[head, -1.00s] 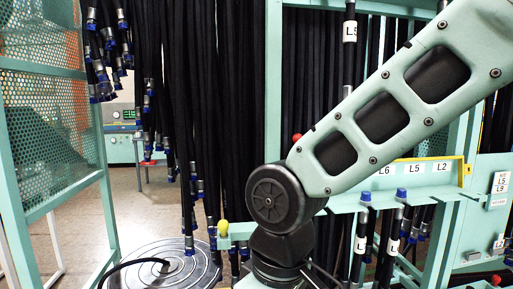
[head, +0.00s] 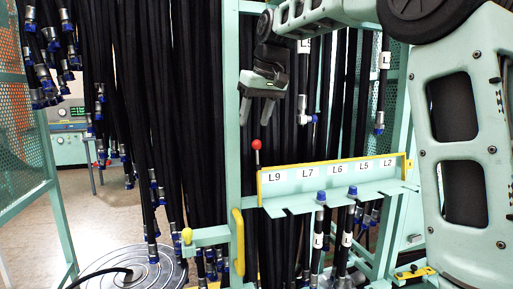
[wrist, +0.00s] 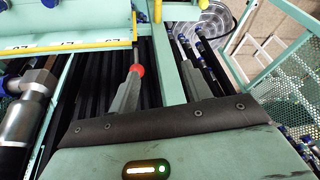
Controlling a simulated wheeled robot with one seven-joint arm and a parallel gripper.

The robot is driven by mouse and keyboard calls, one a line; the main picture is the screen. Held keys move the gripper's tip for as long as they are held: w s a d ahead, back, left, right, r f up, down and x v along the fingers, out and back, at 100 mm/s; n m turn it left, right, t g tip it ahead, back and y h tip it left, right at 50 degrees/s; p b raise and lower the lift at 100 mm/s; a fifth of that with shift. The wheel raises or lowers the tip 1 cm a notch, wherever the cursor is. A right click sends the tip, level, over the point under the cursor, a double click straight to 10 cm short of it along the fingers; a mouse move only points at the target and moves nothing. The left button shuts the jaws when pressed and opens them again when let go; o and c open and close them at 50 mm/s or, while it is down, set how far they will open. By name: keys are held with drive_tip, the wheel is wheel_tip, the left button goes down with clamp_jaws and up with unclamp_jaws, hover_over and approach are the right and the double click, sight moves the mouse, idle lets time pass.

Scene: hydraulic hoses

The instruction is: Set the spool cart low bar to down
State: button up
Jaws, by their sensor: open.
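My gripper (head: 256,112) is open and empty, pointing down in front of the rack's green post. Its fingers also show in the wrist view (wrist: 160,75). A lever with a red ball knob (head: 256,145) stands just below the fingertips at the left end of the label rail. In the wrist view the red knob (wrist: 138,70) appears at the left fingertip; I cannot tell whether they touch. A short green bar with a yellow knob (head: 187,236) sticks out left, low on the post, beside a yellow vertical handle (head: 239,243). I cannot tell which part is the low bar.
The yellow-edged label rail (head: 330,178) reads L9, L7, L6, L5, L2. Black hoses (head: 185,120) hang densely behind and left. A round ringed metal plate (head: 135,272) lies on the floor. A perforated green panel (head: 22,120) stands at left.

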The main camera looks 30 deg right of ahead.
sight(257, 150)
drive_tip(key=d+r+m, duration=0.1)
drive_tip(key=d+r, duration=0.3)
drive_tip(key=d, duration=0.1)
drive_tip(key=shift+h, duration=0.3)
drive_tip(key=p+x, duration=0.1)
drive_tip(key=x, duration=0.4)
drive_tip(key=p+x, duration=0.1)
drive_tip(key=x, duration=0.5)
drive_tip(key=p+x, duration=0.2)
drive_tip(key=x, duration=0.4)
drive_tip(key=shift+w+d, duration=0.1)
drive_tip(key=shift+w, duration=0.35)
clamp_jaws()
